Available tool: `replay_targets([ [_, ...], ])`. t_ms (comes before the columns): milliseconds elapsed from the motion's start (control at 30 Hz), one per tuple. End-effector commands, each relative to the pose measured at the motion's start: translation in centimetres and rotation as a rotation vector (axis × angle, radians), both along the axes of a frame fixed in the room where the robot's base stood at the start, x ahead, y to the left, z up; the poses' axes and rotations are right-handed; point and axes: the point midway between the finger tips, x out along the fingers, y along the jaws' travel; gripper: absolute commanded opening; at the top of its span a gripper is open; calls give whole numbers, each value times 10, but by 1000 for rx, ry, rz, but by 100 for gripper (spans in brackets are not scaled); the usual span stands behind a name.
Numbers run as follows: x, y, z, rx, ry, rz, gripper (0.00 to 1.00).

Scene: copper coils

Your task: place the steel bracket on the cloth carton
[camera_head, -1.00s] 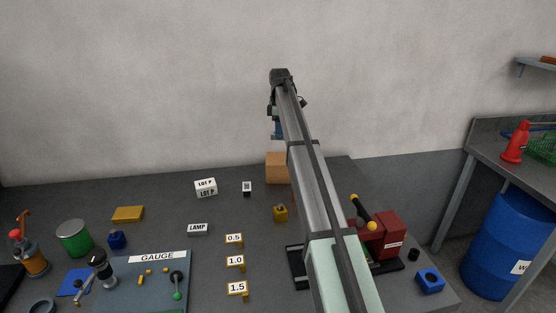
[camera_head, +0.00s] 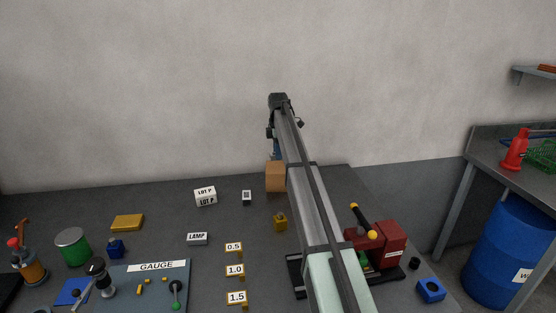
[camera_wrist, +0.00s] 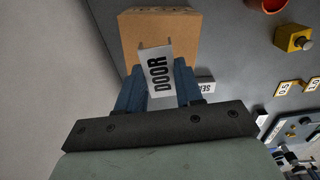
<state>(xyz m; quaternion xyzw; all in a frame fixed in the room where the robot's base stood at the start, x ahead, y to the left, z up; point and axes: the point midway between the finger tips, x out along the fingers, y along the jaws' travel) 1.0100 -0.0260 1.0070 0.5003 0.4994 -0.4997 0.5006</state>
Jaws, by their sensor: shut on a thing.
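The steel bracket (camera_wrist: 157,72), a silver piece with a label reading DOOR, is held between the blue fingers of my gripper (camera_wrist: 158,86) in the wrist view. In the head view the carton (camera_head: 275,178) stands at the back of the bench, partly behind my arm. My gripper (camera_head: 276,153) is just above and behind it there, mostly hidden, and the bracket cannot be made out.
A red machine (camera_head: 388,240) is right of my arm. The GAUGE board (camera_head: 150,285) is at front left. The wall rises behind the bench.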

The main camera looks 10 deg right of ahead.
Motion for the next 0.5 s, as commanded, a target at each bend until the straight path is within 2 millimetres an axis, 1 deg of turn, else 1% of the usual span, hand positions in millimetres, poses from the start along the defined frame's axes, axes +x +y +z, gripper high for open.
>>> replay_targets([
  [300, -1, 0, -34, 0, 0, 0, 6],
  [500, 0, 0, -36, 0, 0, 0, 6],
])
